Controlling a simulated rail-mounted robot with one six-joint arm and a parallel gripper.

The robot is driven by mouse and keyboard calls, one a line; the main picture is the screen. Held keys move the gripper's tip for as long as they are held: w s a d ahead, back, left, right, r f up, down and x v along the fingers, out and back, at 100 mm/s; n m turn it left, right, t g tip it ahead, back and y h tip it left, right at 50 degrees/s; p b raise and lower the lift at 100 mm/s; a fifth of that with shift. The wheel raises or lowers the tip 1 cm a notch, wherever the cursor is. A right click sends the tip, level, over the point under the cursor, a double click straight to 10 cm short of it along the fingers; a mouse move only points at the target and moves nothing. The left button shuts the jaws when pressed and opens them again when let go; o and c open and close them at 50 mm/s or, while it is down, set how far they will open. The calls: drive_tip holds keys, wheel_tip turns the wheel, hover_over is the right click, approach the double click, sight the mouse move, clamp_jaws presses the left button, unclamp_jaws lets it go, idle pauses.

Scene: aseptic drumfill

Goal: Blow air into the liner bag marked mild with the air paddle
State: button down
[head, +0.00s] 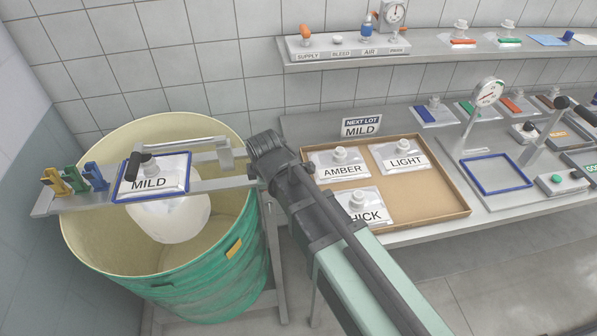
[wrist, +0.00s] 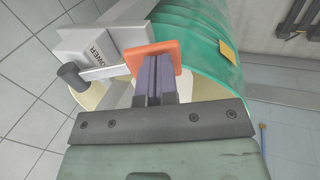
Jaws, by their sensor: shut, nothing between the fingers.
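The liner bag marked MILD (head: 150,184) has a blue-framed label plate on the bridge across the green drum. Its pale, rounded film (head: 170,219) hangs into the drum. An orange square paddle (wrist: 165,56) shows in the wrist view, beside a grey box (wrist: 84,46) whose visible lettering ends in "OWER". My gripper (wrist: 156,64) is shut and empty, its fingertips overlapping the paddle's face. I cannot tell whether they touch it. In the head view my wrist is right of the drum rim and hides the fingers; the paddle does not show there.
The green drum (head: 206,285) stands open below the bridge (head: 70,205). A bar with a black knob (wrist: 72,76) extends near the box. A cardboard tray (head: 430,200) holds bags marked AMBER, LIGHT and a partly hidden one. The NEXT LOT sign (head: 362,127) reads MILD.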

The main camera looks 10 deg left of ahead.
drive_tip(key=shift+f, duration=0.35)
drive_tip(key=shift+a+r, duration=0.1)
drive_tip(key=shift+s+r+p, duration=0.2)
drive_tip(key=shift+r+p, duration=0.35)
drive_tip(key=shift+p, duration=0.15)
drive_tip(key=s+p+v, duration=0.1)
drive_tip(key=p+v, duration=1)
drive_tip(key=v, duration=0.2)
drive_tip(key=shift+d+f+p, duration=0.2)
drive_tip(key=shift+d+p, duration=0.1)
drive_tip(key=shift+p, duration=0.1)
